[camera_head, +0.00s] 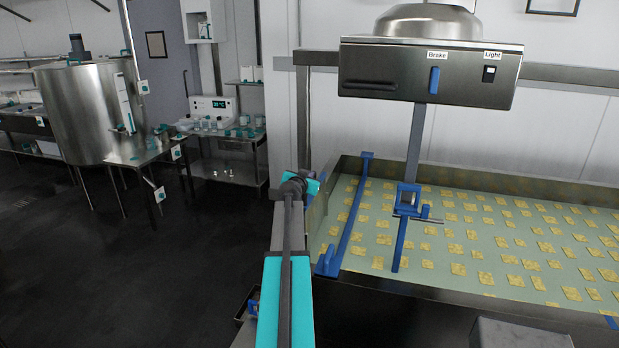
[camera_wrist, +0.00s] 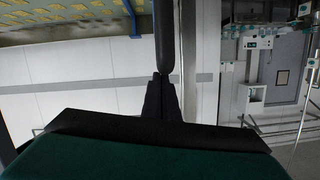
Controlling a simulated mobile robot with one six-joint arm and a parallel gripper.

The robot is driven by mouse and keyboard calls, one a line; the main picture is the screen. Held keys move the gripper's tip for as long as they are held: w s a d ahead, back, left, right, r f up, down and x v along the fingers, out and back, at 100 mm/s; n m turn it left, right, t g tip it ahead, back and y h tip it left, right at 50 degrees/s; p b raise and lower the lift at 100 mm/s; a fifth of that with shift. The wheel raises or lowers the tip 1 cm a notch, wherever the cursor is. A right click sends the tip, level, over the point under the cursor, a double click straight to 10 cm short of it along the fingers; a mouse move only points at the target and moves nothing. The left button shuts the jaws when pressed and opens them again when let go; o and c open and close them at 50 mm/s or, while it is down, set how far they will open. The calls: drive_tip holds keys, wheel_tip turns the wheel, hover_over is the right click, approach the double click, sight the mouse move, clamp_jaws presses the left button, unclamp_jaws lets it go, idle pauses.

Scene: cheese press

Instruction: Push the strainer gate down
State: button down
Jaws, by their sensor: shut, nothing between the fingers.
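A long blue bar, which looks like the top of the strainer gate (camera_head: 347,228), runs across the left end of the vat (camera_head: 470,245), with upright blue pieces at its far and near ends. My arm reaches up just left of the vat. Its teal and dark end, my gripper (camera_head: 311,186), is beside the vat's left wall, apart from the gate; its fingers are not clear there. In the wrist view, the dark fingers (camera_wrist: 160,92) are shut and empty. A dark bar (camera_wrist: 166,38) stands in line with them; I cannot tell what it is.
Yellow curd pieces float in the vat. A blue-clamped stirrer (camera_head: 407,202) hangs from a steel box with a Brake switch (camera_head: 434,80). A steel post (camera_head: 302,120) stands behind my gripper. Steel tables (camera_head: 140,150) and a tank (camera_head: 85,110) are at left; floor between is clear.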

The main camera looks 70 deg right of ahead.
sight(309, 206)
drive_tip(key=shift+f+b, duration=6.85)
drive_tip(key=shift+b, duration=1)
drive_tip(key=shift+a+f, duration=0.1)
drive_tip(key=shift+f, duration=0.1)
drive_tip(key=shift+f, duration=0.1)
drive_tip(key=shift+r, duration=0.55)
drive_tip(key=r, duration=0.2)
drive_tip(key=r+p, duration=0.1)
drive_tip(key=shift+s+r, duration=0.35)
drive_tip(key=shift+r, duration=0.05)
drive_tip(key=b+v, duration=0.1)
drive_tip(key=v, duration=0.6)
drive_tip(key=shift+s+a+b, duration=0.15)
drive_tip(key=shift+a+b, duration=0.15)
drive_tip(key=shift+b, duration=0.05)
drive_tip(key=shift+v, duration=1.1)
